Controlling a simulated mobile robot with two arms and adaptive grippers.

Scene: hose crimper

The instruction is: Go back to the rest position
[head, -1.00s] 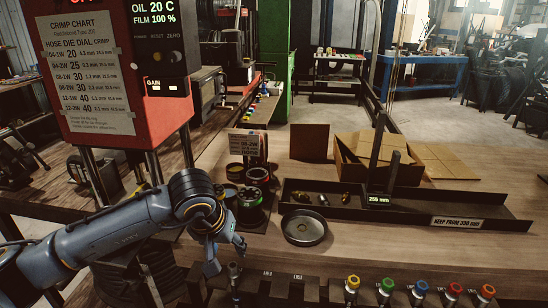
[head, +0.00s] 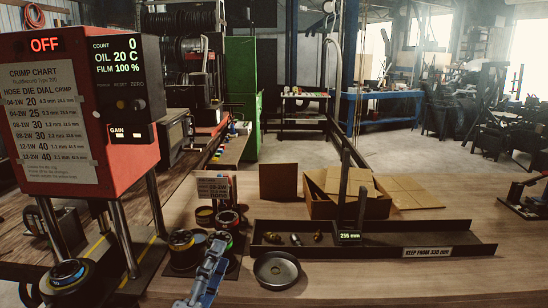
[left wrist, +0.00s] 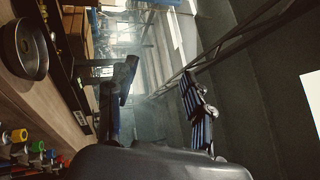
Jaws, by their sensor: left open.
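My left gripper (head: 212,266) shows at the bottom of the head view, just left of the round metal dish (head: 277,270). It is open, and I see nothing between its fingers. Its dark blue fingers stand apart in the left wrist view, with open space between them. My right gripper is in neither view.
The red crimper (head: 75,110) with its "OFF" display stands at the left. Stacked dies (head: 187,247) sit beside it. A long black tray (head: 375,238) holds small fittings, with an open cardboard box (head: 345,195) behind. Coloured knobs (left wrist: 38,146) show in the left wrist view.

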